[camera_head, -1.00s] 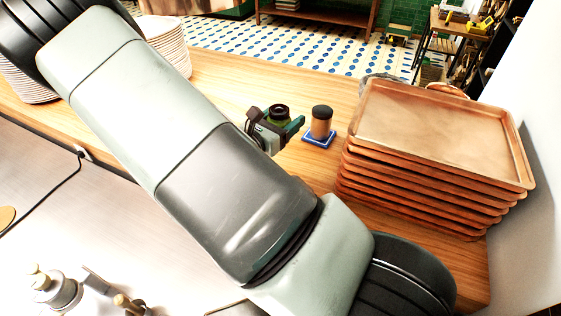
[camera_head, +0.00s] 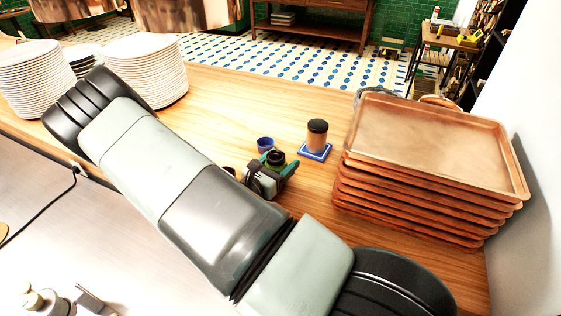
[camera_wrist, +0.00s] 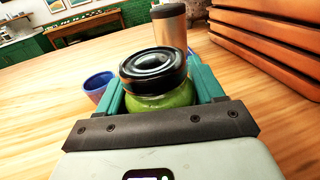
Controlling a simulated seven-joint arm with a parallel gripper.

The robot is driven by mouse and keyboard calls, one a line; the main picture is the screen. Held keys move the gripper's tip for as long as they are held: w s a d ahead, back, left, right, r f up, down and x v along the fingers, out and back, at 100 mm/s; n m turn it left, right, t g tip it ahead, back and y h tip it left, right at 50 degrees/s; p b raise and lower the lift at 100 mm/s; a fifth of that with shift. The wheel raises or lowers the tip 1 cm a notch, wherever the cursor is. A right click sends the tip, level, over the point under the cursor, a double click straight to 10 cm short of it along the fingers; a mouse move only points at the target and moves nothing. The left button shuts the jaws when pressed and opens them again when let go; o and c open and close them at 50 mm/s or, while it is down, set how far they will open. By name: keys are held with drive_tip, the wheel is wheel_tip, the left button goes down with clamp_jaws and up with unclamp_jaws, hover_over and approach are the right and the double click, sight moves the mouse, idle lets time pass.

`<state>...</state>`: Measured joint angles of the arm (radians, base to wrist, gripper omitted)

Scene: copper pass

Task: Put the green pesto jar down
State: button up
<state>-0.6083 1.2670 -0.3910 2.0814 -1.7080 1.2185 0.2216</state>
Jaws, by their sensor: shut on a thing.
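The green pesto jar (camera_wrist: 160,98) has a black lid and sits between the fingers of my gripper (camera_wrist: 160,92) in the wrist view. My gripper is shut on it. In the head view my gripper (camera_head: 272,172) is low over the wooden counter (camera_head: 225,105), and the jar's dark lid (camera_head: 276,157) shows between the fingers. The jar looks upright. Its base is hidden, so I cannot tell whether it touches the counter.
A brown tumbler with a black lid (camera_head: 317,135) stands on a blue-edged tile (camera_head: 314,151) behind the gripper. A small blue cup (camera_head: 265,144) is close by the jar. Copper trays (camera_head: 430,140) are stacked at right, white plates (camera_head: 157,72) at left.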

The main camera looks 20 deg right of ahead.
drive_tip(key=o, duration=1.3)
drive_tip(key=shift+f, duration=0.1)
drive_tip(key=shift+r, duration=0.2)
drive_tip(key=v, duration=1.2)
drive_tip(key=shift+d, duration=0.1)
drive_tip(key=s+d+r+m+g+y, duration=0.25)
drive_tip(key=s+r+m+g, duration=0.2)
drive_tip(key=r+m, duration=0.35)
drive_tip(key=s+d+r+m+g+y, duration=0.2)
drive_tip(key=s+r+m+g+y, duration=0.2)
drive_tip(key=r+m+g, duration=0.4)
drive_tip(key=shift+s+a+r+m+t+y, duration=0.75)
drive_tip(key=shift+s+r+m+t+y, duration=0.7)
drive_tip(key=shift+r, duration=1.15)
drive_tip(key=shift+s+a+r+m+t+y, duration=0.8)
drive_tip(key=shift+s+r+m+t+y, duration=0.6)
drive_tip(key=shift+r, duration=1.25)
drive_tip(key=shift+s+a+r+m+t+y, duration=0.9)
drive_tip(key=shift+s+r+t+y, duration=0.9)
drive_tip(key=shift+r, duration=0.8)
drive_tip(key=shift+s+d, duration=0.15)
drive_tip(key=shift+s, duration=0.05)
